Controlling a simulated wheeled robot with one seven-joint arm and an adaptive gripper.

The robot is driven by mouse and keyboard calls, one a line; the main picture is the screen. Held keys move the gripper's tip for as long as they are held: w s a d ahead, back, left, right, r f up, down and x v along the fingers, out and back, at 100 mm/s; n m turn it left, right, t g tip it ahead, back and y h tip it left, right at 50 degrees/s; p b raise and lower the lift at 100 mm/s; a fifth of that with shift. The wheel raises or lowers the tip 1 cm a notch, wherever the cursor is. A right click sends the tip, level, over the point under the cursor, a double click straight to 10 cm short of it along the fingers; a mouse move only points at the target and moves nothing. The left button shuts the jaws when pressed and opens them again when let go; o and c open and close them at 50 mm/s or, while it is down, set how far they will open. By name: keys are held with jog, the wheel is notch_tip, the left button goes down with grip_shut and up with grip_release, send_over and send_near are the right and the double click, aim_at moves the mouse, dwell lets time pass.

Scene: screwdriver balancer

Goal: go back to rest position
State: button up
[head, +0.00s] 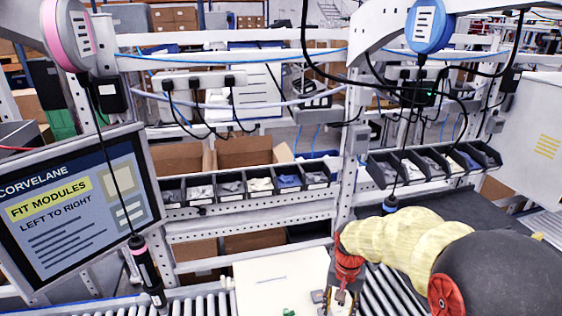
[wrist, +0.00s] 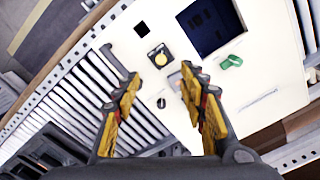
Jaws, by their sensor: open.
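My gripper (wrist: 160,85) is open in the wrist view, with its two yellow and black fingers spread apart and nothing between the tips. In the head view my gripper (head: 341,297) is at the bottom, over the right edge of a cream panel (head: 265,285).
A dark screwdriver (head: 146,270) hangs from the pink balancer (head: 68,35) at left. Another tool (head: 390,204) hangs from the blue balancer (head: 428,28), close to my arm. Parts bins (head: 230,190) line the rack behind. A roller conveyor (wrist: 85,95) runs alongside the panel.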

jog(key=s+r+n+t+b, duration=0.2)
jog(key=s+b, duration=0.4)
jog(key=s, duration=0.4)
jog(key=s+r+n+t+b, duration=0.2)
jog(key=s+r+b, duration=0.4)
jog(key=s, duration=0.4)
jog(key=shift+s+n+t+b, duration=0.35)
jog(key=shift+t+b, duration=0.1)
jog(key=shift+t, duration=0.45)
